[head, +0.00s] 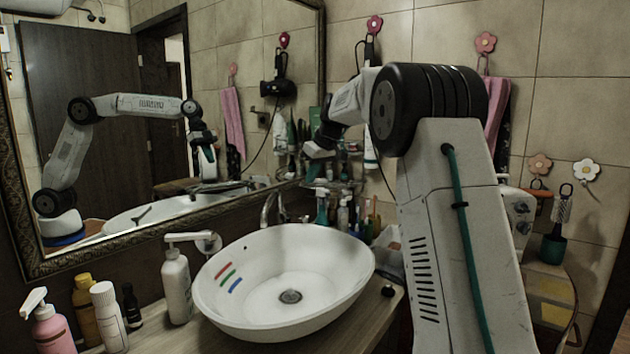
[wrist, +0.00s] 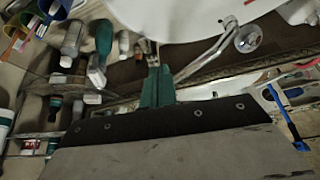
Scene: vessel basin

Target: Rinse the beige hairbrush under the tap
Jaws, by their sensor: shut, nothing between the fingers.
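I cannot make out a beige hairbrush in either view. The metal tap (head: 268,208) rises behind the white basin (head: 360,262); in the wrist view the tap (wrist: 205,55) reaches toward the basin's white rim (wrist: 180,22). The basin holds no object that I can see, only red, green and blue marks on its inner wall and a drain. My gripper (head: 318,150) is raised in front of the mirror, above the shelf of bottles and to the right of the tap. Its teal fingers (wrist: 155,85) are together and empty.
A white pump bottle (head: 176,287) stands left of the basin, with several more bottles farther left. Bottles and tubes crowd the shelf (wrist: 58,100) behind the basin. The mirror (head: 120,130) covers the left wall. A dark brush (head: 562,208) stands at the right.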

